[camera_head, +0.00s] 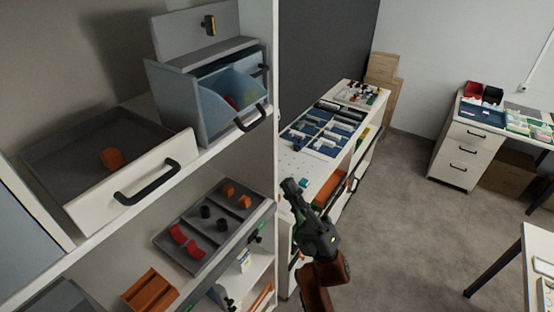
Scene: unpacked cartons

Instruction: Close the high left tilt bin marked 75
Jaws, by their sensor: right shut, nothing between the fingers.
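A blue-grey cabinet (175,95) stands on the upper shelf at the upper left. A blue tilt bin (212,118) leans out of its front, open at the top, with small coloured items inside. A black handle (251,119) is on the bin's front. I cannot read a number 75 on it. My right gripper (293,186) is shut and empty, pointing up and left. In the picture it is below and right of the bin, apart from it. My left gripper is not in view.
An open drawer (80,203) with an orange item juts from the same shelf, left of the cabinet. A grey divided tray (210,228) lies on the shelf below. The shelf's white side panel (262,170) stands between these and a workbench.

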